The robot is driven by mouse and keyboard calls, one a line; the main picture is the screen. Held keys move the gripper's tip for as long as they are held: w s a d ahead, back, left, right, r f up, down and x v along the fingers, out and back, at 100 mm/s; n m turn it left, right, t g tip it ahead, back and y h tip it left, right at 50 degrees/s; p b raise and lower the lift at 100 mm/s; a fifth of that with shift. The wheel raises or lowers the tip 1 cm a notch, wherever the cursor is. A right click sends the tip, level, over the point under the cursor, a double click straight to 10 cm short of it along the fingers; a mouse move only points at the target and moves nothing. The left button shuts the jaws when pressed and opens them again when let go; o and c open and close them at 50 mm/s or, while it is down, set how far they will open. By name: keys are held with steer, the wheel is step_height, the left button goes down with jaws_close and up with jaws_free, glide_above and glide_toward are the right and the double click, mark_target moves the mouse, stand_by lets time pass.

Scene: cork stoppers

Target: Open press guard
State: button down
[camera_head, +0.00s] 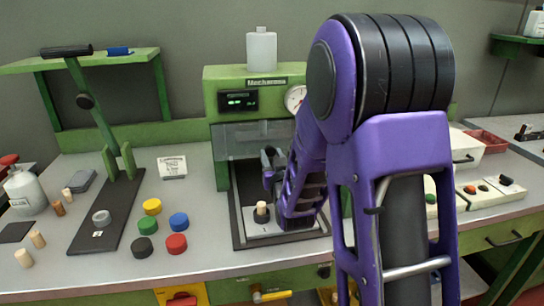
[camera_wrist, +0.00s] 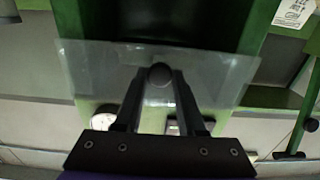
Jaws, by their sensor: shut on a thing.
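The press (camera_head: 225,87) is a green machine with a small display and a round gauge, standing at the middle of the bench. Its guard (camera_head: 236,143) is a clear panel across the front, below the display; it also shows in the wrist view (camera_wrist: 225,75). My gripper (camera_head: 268,168) is in front of the press. In the wrist view my gripper (camera_wrist: 160,84) has its fingertips together on the guard's dark round knob (camera_wrist: 160,73). My arm hides the right part of the press and guard in the head view. A light stopper (camera_head: 262,208) stands upright on the press base (camera_head: 243,232).
A green lever tool (camera_head: 112,165) stands to the left on a dark plate. Several coloured discs, among them a red one (camera_head: 177,244), lie between it and the press. A white bottle (camera_head: 262,50) stands on top of the press.

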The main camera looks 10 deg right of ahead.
mark_target(273, 150)
steer(key=shift+r, duration=0.15)
stand_by(0.5)
steer(key=r+g+p, duration=0.1)
steer(key=p, duration=0.1)
steer(key=s+r+g+p, duration=0.1)
steer(key=p, duration=0.2)
steer(key=shift+s+r+g+p, duration=0.2)
steer(key=shift+s+g+p, duration=0.1)
steer(key=shift+p, duration=0.05)
steer(key=r+g+p, duration=0.1)
steer(key=p, duration=0.1)
steer(key=s+r+g+p, duration=0.1)
steer(key=g+p, duration=0.1)
steer(key=shift+s+r, duration=0.15)
steer(key=shift+s, duration=0.1)
steer(key=c, duration=1.6)
jaws_free()
steer(key=shift+s+r+b, duration=0.2)
steer(key=shift+r+b, duration=0.3)
steer(key=shift+r, duration=1.5)
steer(key=c, duration=0.5)
jaws_free()
steer(key=shift+f, duration=0.25)
steer(key=shift+s, duration=0.1)
